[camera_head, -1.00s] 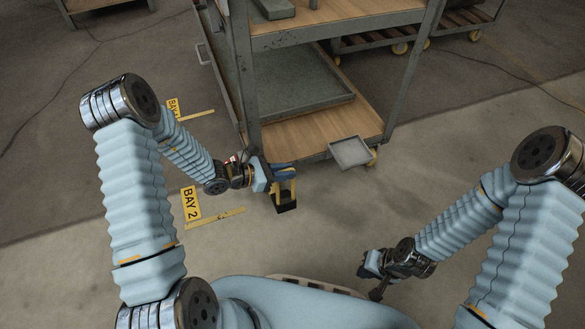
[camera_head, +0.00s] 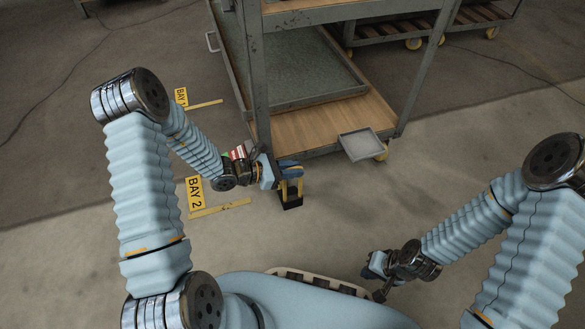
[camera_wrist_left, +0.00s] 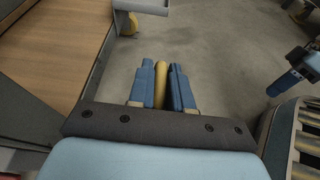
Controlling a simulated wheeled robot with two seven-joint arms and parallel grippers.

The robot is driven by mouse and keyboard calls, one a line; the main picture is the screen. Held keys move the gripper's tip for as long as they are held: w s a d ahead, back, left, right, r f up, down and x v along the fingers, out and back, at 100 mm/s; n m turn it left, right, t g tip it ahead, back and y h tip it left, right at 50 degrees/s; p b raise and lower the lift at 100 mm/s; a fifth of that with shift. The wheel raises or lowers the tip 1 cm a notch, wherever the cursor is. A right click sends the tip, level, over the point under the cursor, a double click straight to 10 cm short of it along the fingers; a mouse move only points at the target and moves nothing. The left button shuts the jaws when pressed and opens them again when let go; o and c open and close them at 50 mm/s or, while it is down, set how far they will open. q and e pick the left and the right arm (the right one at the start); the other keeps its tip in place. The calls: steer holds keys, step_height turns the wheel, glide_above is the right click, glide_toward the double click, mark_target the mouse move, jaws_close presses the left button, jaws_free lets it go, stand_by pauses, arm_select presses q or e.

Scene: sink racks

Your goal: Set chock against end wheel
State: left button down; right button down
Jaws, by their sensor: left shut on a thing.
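My left gripper (camera_head: 289,166) is shut on the yellow handle of a chock (camera_head: 292,188) with a black base. The chock hangs upright beside the cart's near left corner; whether its base touches the floor is unclear. In the left wrist view the yellow handle (camera_wrist_left: 162,84) sits between the blue fingers. A yellow wheel (camera_head: 382,153) shows under the cart's right end, partly hidden by a grey tray, and apart from the chock. It also shows in the left wrist view (camera_wrist_left: 129,23). My right gripper (camera_head: 377,267) is low at the right, away from the cart; its opening is unclear.
The grey metal cart (camera_head: 258,95) has a wooden lower deck and upright posts. The small grey tray (camera_head: 361,145) sticks out from its right end. A BAY 2 sign (camera_head: 195,191) and yellow floor lines lie left. Bare floor is free in front.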

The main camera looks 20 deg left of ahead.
arm_select(q)
steer(key=shift+f+b, duration=2.3)
steer(key=shift+f, duration=0.7)
steer(key=shift+w+a, duration=0.65)
steer(key=shift+w, duration=0.2)
steer(key=shift+w+a, duration=0.65)
steer(key=shift+w, duration=0.15)
steer(key=c, duration=1.2)
jaws_free()
steer(key=shift+f, duration=0.1)
steer(key=shift+o, duration=1.3)
steer(key=shift+w+d+r, duration=0.1)
steer(key=shift+r, duration=0.1)
